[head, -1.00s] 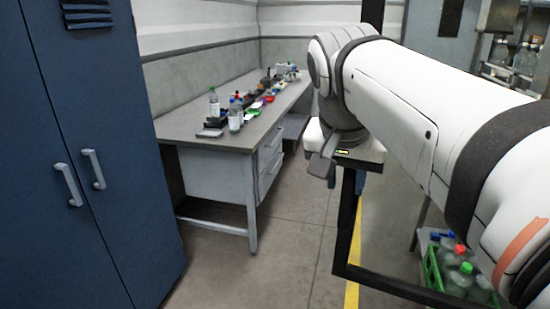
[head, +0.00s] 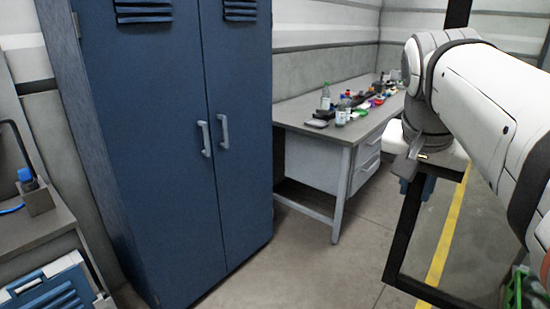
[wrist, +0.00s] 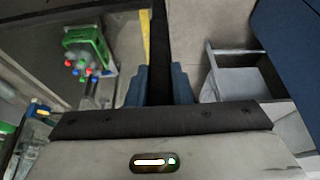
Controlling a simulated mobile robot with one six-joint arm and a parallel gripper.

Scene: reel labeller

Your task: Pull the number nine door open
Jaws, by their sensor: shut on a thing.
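A black-framed clear panel (head: 402,235) stands upright at the right in the head view, partly behind my arm; I take it for the door. No number nine can be read on it. In the wrist view its black bar (wrist: 157,35) runs between the blue fingers of my gripper (wrist: 160,75). The fingers are shut on this bar, one on each side. In the head view my gripper (head: 416,187) shows only as a bit of blue below my wrist, mostly hidden.
A blue two-door cabinet (head: 170,130) stands centre-left with both doors shut. A grey workbench (head: 318,132) with bottles stands behind it. A side bench (head: 35,225) is at far left. A green crate (wrist: 88,48) of bottles lies beyond the panel. Open floor (head: 300,270) lies between.

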